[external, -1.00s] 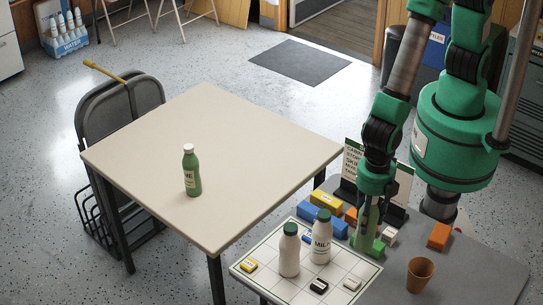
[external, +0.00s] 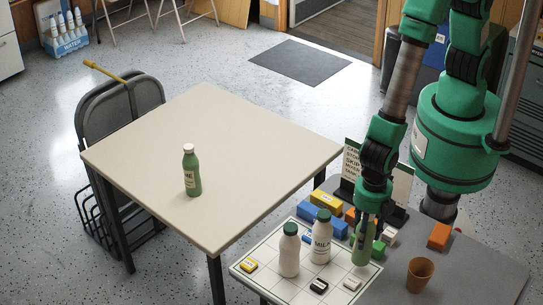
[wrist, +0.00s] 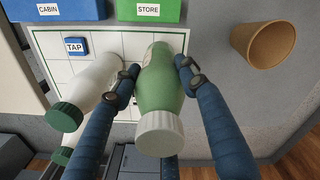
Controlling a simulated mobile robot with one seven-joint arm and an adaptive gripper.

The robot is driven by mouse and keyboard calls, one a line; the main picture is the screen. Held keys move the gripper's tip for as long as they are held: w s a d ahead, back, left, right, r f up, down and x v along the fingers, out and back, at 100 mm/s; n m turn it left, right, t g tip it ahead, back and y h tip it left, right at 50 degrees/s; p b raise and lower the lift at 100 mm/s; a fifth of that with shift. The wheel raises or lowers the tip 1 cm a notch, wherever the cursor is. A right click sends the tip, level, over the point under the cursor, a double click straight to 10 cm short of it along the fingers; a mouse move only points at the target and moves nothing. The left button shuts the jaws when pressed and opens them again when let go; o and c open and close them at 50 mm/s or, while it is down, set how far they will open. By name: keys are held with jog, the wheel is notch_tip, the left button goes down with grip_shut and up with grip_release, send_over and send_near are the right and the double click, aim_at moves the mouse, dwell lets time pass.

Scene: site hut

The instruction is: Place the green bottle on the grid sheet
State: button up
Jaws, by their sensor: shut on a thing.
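A green bottle with a white cap (external: 362,248) is held by my gripper (external: 368,215) at the right part of the white grid sheet (external: 270,268). In the wrist view the fingers (wrist: 157,80) close on both sides of the green bottle (wrist: 157,92), with the grid sheet (wrist: 118,42) beyond it. I cannot tell whether its base touches the sheet. Another green bottle with a white cap (external: 191,172) stands upright on the beige table. Two white bottles with green caps, one (external: 289,255) and one labelled milk (external: 321,242), stand on the sheet to the left.
A brown cup (external: 420,275) stands on the grey worktop to the right. Several coloured blocks, including a yellow one (external: 326,203) and a green one (external: 378,249), lie behind the sheet. Small labelled tiles, including a black one (external: 318,286), lie on it. The beige table (external: 235,125) is mostly clear.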

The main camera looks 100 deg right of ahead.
jog(key=shift+f, duration=0.1)
jog(key=shift+f, duration=1.75)
jog(key=shift+f, duration=0.15)
jog(key=o, duration=1)
notch_tip(320, 180, up, 12)
jog(key=shift+r, duration=0.15)
